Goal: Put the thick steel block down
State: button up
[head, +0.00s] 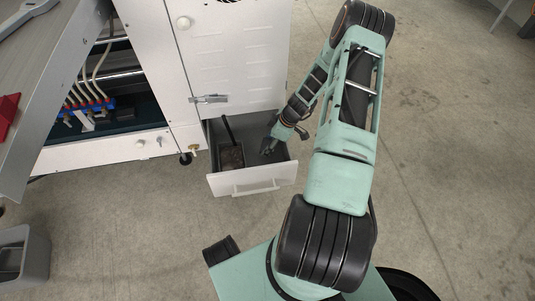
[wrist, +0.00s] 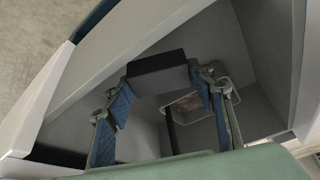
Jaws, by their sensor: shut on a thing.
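My gripper (head: 267,147) reaches down into the open drawer (head: 225,184) of the white machine. In the wrist view its two blue-padded fingers (wrist: 160,85) are shut on a dark grey block, the thick steel block (wrist: 158,76), held between the fingertips. The drawer's grey inner walls (wrist: 110,65) surround it in that view. In the head view the block is too small and dark to tell apart from the fingers. I cannot tell whether its underside touches the drawer floor.
A small bin with brownish contents (head: 232,157) and a black handle (head: 228,130) occupy the drawer's left part. A grey table (head: 50,70) is at far left. Concrete floor is clear at right.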

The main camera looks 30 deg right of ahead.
jog(key=shift+f+b, duration=0.7)
jog(key=shift+f, duration=1.5)
jog(key=shift+f, duration=0.1)
jog(key=o, duration=1.4)
jog(key=p+v, duration=0.4)
jog(key=v, duration=0.8)
